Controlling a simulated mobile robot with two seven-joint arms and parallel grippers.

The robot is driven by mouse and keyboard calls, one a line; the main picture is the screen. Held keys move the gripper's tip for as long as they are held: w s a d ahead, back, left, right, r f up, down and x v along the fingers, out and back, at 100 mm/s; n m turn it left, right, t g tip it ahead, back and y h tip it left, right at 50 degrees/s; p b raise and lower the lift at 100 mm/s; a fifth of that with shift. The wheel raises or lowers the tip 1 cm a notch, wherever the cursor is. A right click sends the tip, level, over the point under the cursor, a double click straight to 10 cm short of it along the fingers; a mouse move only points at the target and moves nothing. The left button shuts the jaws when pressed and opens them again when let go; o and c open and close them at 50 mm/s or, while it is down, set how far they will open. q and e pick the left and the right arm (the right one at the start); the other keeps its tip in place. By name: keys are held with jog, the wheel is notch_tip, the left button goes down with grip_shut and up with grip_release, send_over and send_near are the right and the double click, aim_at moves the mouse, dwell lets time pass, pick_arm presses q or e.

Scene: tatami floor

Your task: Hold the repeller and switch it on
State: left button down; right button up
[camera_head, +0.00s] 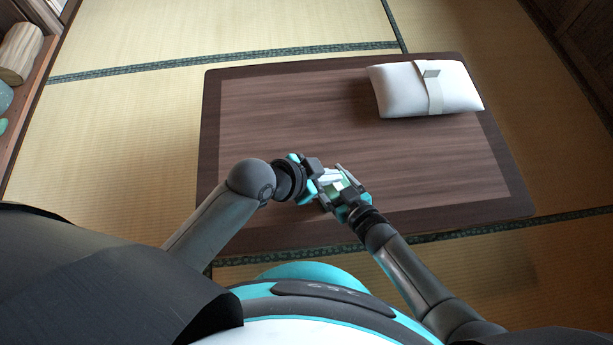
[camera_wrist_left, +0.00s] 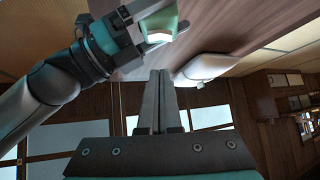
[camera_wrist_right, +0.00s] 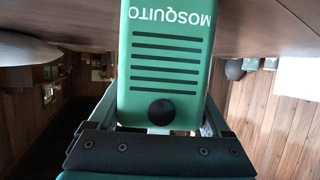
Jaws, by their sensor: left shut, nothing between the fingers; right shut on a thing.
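The repeller (camera_wrist_right: 168,75) is a green box lettered MOSQUITO, with dark slots and a round black button (camera_wrist_right: 161,112). In the right wrist view it sits between the fingers of my right gripper (camera_head: 342,186), which is shut on it above the table. In the left wrist view the repeller (camera_wrist_left: 160,27) shows at the top, held in the right gripper. My left gripper (camera_wrist_left: 159,74) is shut and empty, its fingertips together. In the head view it is close beside the repeller, on its left; I cannot tell whether they touch. The grippers partly hide the repeller there.
A low brown table (camera_head: 290,115) lies under both grippers. A white cushion-like pack (camera_head: 400,92) with a band lies at its far right corner. The rest of the tabletop is clear. Tatami floor (camera_head: 120,120) surrounds it, and a wooden shelf (camera_head: 32,85) stands at the left.

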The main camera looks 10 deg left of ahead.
pick_arm(q)
jog(key=v, duration=0.9)
jog(key=shift+s, duration=0.25)
jog(key=shift+f, duration=0.1)
jog(key=shift+w+a+r+t, duration=0.25)
jog(key=shift+w+a+t, duration=0.15)
jog(key=shift+w, duration=0.15)
jog(key=shift+d+f, duration=0.1)
jog(key=x, duration=0.9)
jog(key=shift+w+d+f, duration=0.1)
jog(key=shift+w+f, duration=0.15)
jog(key=shift+f, duration=0.1)
notch_tip(320, 180, down, 3)
jog(key=shift+w+r, duration=0.1)
jog(key=shift+w, duration=0.05)
jog(key=shift+w+a+f, duration=0.1)
jog(key=shift+a+f, duration=0.1)
jog(key=shift+f, duration=0.4)
jog(key=shift+f, duration=0.1)
